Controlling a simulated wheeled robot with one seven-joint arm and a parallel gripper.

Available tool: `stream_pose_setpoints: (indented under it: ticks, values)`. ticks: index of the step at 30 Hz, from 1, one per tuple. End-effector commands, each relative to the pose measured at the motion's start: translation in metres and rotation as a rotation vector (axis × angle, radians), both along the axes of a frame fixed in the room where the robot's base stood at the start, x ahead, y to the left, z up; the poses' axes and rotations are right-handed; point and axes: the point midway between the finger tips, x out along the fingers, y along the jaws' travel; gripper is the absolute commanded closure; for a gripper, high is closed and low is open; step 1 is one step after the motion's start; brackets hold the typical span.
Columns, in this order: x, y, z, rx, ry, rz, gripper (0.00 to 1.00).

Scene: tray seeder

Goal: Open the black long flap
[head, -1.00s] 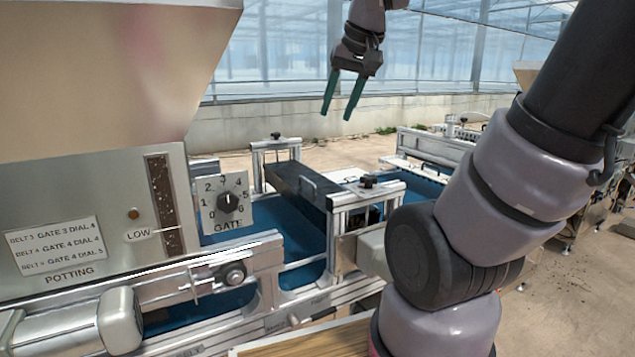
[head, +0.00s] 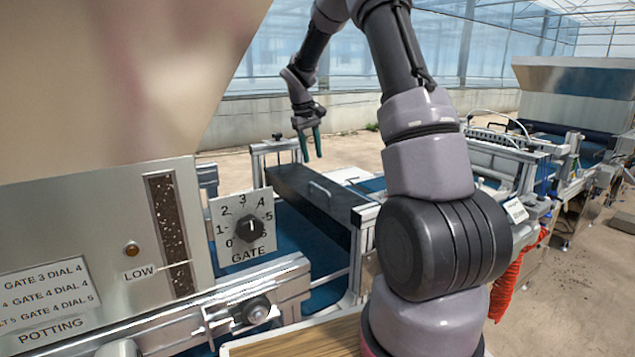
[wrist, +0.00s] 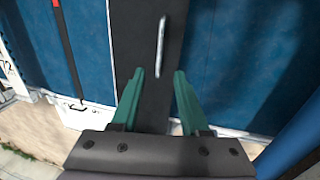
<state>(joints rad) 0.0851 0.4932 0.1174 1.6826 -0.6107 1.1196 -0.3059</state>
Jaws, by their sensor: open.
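The black long flap (head: 305,200) lies across the blue belt between metal side frames and looks closed. It has a thin silver bar handle (head: 322,191) on top. In the wrist view the flap (wrist: 135,40) runs up the picture, with the handle (wrist: 161,46) lengthwise on it. My gripper (head: 311,158) is open and empty, above the flap near its far end. In the wrist view its two green fingers (wrist: 160,75) straddle the flap, and the handle shows beyond the tips, between their lines. No contact with the handle is visible.
The potting hopper's panel with the gate dial (head: 250,229) and label stands at the left. Blue belt (head: 295,245) runs beside the flap. A wooden surface (head: 290,343) is in front. More machine sections (head: 510,160) stand at the right.

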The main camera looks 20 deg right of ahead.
Motion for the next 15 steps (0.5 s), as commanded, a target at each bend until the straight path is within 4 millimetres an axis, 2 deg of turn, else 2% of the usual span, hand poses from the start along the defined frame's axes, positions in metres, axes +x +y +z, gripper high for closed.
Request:
stream_pose_setpoints:
  ticks: [15]
  values:
    - [0.002,-0.017,-0.085,0.0,0.003,-0.001,0.55]
